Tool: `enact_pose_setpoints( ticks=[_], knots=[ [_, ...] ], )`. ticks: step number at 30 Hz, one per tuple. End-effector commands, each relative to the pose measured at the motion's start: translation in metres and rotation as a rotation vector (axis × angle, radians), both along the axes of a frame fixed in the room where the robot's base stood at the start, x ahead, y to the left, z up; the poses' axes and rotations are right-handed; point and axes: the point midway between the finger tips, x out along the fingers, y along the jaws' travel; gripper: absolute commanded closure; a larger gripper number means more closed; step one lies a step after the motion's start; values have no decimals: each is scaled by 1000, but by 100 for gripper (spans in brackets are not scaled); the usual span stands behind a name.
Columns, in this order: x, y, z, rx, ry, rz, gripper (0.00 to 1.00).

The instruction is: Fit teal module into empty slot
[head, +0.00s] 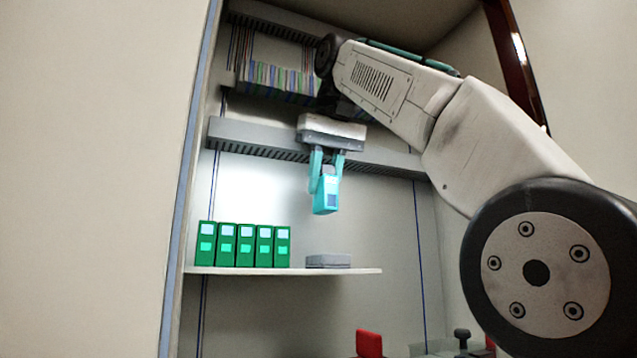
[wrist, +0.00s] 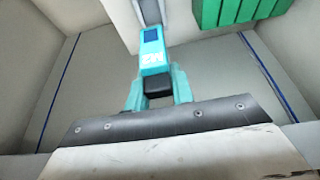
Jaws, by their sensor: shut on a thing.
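My gripper (head: 327,172) points down inside the cabinet with its teal fingers shut on the teal module (head: 325,197). The module hangs in the air above the shelf, slightly tilted, to the right of and above a row of green modules (head: 244,245). In the wrist view the teal module (wrist: 152,52) sits between the fingers (wrist: 158,88), with a light label and a dark block on it. A grey block (head: 328,261) lies on the shelf below the held module, right of the green row. An empty slot cannot be clearly made out.
The white shelf (head: 365,271) is bare at its right end. A grey slotted duct (head: 265,138) and a row of coloured wires (head: 275,78) lie behind and above. A red object (head: 369,343) stands low down. The cabinet's left edge (head: 190,170) is near the green row.

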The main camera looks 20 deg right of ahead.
Motion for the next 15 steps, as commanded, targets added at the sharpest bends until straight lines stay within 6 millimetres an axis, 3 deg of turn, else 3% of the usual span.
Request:
enact_pose_setpoints(
  ticks=[10,15],
  knots=[
    [-3,-1,0,-1,0,0,100],
    [-3,0,-10,0,3,1,100]
  ],
)
